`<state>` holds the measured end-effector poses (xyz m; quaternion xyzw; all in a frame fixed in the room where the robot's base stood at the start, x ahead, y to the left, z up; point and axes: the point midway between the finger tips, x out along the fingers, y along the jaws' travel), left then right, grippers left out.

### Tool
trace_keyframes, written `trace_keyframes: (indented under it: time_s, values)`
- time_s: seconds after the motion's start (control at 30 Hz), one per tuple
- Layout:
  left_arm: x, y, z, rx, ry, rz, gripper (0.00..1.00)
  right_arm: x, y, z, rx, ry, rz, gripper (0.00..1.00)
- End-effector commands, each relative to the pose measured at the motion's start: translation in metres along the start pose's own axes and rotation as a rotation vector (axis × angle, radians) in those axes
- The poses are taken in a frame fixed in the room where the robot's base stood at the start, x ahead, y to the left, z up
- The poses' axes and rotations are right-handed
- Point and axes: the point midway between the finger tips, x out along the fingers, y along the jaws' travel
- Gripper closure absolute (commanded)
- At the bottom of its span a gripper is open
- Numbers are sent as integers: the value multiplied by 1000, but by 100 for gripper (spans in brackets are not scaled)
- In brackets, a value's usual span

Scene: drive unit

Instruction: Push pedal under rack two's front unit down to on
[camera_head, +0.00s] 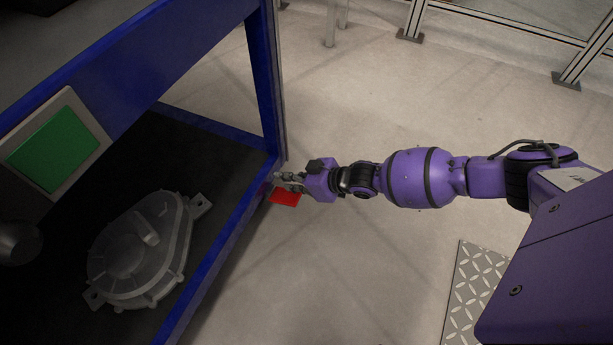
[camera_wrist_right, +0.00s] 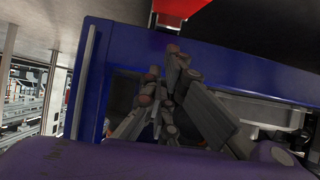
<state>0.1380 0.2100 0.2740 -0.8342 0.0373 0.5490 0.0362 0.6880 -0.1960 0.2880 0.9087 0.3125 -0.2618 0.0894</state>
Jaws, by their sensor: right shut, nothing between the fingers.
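The red pedal (camera_head: 285,198) sticks out low beside the front edge of the blue rack (camera_head: 232,222) in the head view. A red part at the top of the wrist view (camera_wrist_right: 182,8), with a dark piece by it, appears to be the same pedal. My right gripper (camera_head: 277,180) is shut and empty, its fingers at the rack's edge and overlapping the pedal's far side in the head view. Whether they touch it I cannot tell. The fingers also show in the wrist view (camera_wrist_right: 165,60), in front of the blue frame. My left gripper is not in view.
A grey metal housing (camera_head: 165,225) lies on the rack's dark shelf. A green panel in a pale frame (camera_head: 55,150) is at the left. The floor (camera_head: 370,110) right of the rack is open, with metal frame posts at the back.

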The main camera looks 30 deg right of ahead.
Motion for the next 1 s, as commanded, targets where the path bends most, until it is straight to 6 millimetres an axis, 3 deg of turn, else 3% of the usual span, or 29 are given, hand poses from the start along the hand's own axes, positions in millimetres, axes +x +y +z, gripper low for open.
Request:
trace_keyframes:
  time_s: [0.03, 0.1, 0.3, 0.77, 1.0]
  values:
    - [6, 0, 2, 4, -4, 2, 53, 5, 0, 14, 1, -5, 0, 100]
    - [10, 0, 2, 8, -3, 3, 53, 6, 0, 22, 2, -3, 0, 100]
    - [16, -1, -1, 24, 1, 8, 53, 9, 1, 36, -2, 1, 0, 100]
    - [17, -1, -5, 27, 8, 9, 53, 9, 0, 36, -2, 4, 0, 100]
    - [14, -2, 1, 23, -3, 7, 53, 13, -10, 38, 2, 29, 0, 100]
